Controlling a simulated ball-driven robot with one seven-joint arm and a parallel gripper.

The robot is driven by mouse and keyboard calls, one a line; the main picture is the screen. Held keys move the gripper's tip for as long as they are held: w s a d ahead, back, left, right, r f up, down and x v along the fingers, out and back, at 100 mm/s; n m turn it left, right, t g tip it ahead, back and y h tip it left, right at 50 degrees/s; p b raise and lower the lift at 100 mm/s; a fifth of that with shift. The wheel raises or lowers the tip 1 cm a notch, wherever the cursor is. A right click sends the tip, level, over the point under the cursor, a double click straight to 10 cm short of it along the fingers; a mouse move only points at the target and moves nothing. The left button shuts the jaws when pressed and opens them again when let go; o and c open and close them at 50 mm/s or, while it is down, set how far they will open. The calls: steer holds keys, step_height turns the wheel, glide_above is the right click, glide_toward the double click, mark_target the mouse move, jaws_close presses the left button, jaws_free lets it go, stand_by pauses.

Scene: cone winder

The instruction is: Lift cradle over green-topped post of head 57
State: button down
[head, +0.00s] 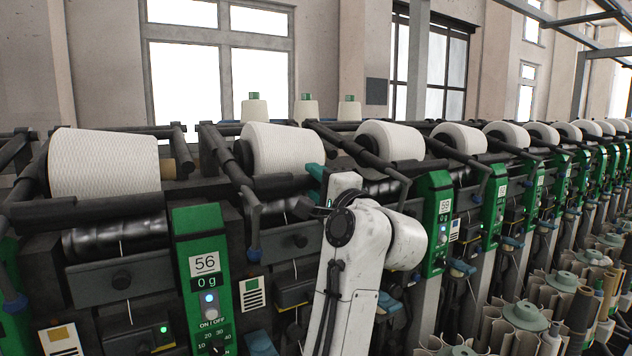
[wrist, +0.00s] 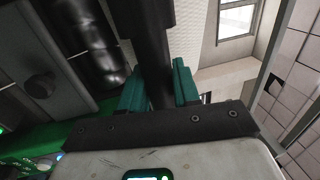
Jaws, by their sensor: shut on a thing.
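My gripper (head: 311,190) is at the front of the cradle (head: 282,210) of the winding head right of the panel marked 56. In the wrist view, my gripper's teal fingers (wrist: 160,88) are shut on the dark bar of the cradle (wrist: 152,45), one finger on each side. A white yarn package (head: 283,148) is in this cradle above its black drum; its ribbed surface also shows in the wrist view (wrist: 195,30). I cannot make out a number 57 or a green-topped post there.
The green panel marked 56 (head: 205,265) stands left of my arm, close to it. A larger white package (head: 104,163) is on the head further left. More heads and green panels (head: 436,220) run to the right. Bobbins on pegs (head: 525,316) fill the lower right.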

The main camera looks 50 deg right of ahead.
stand_by(0.3)
steer(key=r+p, duration=0.4)
steer(key=r, duration=0.1)
steer(key=s+r+p, duration=0.1)
steer(key=r+p, duration=0.1)
steer(key=r, duration=0.1)
steer(key=shift+a+r, duration=0.15)
steer(key=shift+r, duration=0.1)
steer(key=shift+f, duration=0.1)
steer(key=c, duration=1)
jaws_free()
steer(key=shift+f, duration=0.1)
steer(key=shift+o, duration=0.2)
steer(key=b+v, duration=0.2)
steer(key=v, duration=0.9)
